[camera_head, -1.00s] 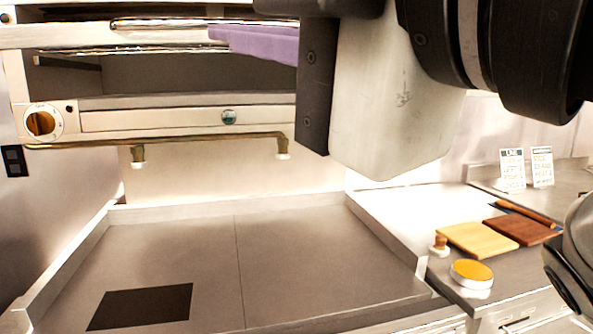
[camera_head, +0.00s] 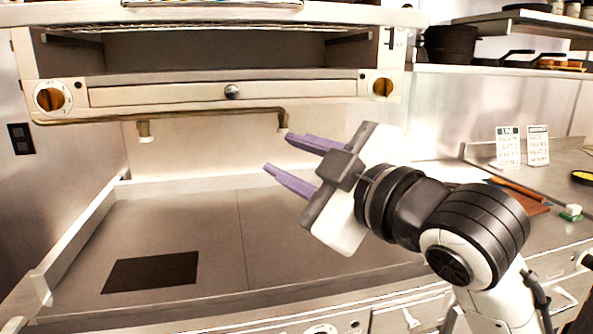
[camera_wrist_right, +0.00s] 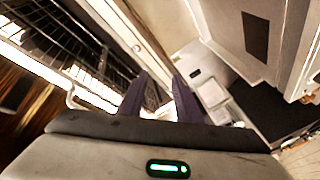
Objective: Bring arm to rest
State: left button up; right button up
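My right gripper (camera_head: 290,162) is in the middle of the head view, in front of the oven and above the grey counter. Its two purple fingers point left and stand apart with nothing between them. In the right wrist view the fingers (camera_wrist_right: 160,95) also show, dark and spread, with a gap between them. My right arm comes in from the lower right. My left gripper does not show in the head view.
A salamander-style oven (camera_head: 220,95) with an open front and two knobs hangs on the wall. Below it lies a grey counter (camera_head: 190,225) with a dark square mat (camera_head: 150,273). Two printed cards (camera_head: 508,147) stand at the right. Pans (camera_head: 450,45) sit on an upper shelf. The left counter is clear.

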jog(key=d+f+m+g+h, duration=0.15)
jog(key=d+f+m, duration=0.3)
jog(key=f, duration=1.35)
jog(key=d+f+m+g+h, duration=0.1)
jog(key=d+f+m+h, duration=0.3)
jog(key=f, duration=1.4)
jog(key=s+d+f+m+g+h, duration=0.1)
jog(key=s+d+f, duration=0.3)
jog(key=s+f, duration=0.7)
jog(key=s+d+f+m+g+h, duration=0.1)
jog(key=s+d+f+m, duration=0.3)
jog(key=s+f, duration=0.8)
jog(key=shift+s+d+f+m+g, duration=0.25)
jog(key=shift+d+f+m+g, duration=0.15)
jog(key=shift+f+g, duration=0.35)
